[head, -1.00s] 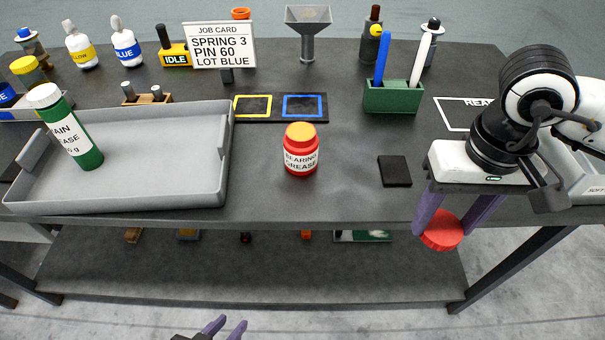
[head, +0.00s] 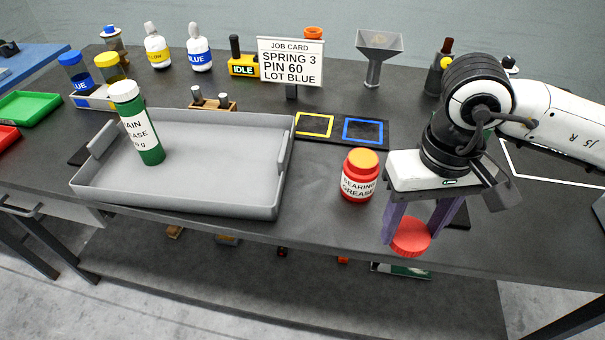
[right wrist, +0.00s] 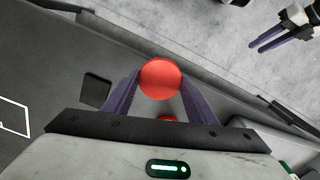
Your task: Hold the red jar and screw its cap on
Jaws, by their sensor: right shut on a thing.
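The red jar (head: 357,184), labelled BEARING GREASE, stands upright on the dark bench with a flat orange top and no red cap on it. My right gripper (head: 412,232) is shut on a red cap (head: 411,238), held at the bench's front edge, to the right of and nearer than the jar, apart from it. The cap (right wrist: 160,78) also shows between the purple fingers in the right wrist view. My left gripper (right wrist: 281,40) shows only in that view, at the upper right, fingers apart and empty, away from the jar.
Yellow and blue marked squares (head: 363,130) lie behind the jar. A job card (head: 290,62), funnel (head: 378,55) and bottles stand at the back. A dark pad (right wrist: 97,90) lies near my right gripper.

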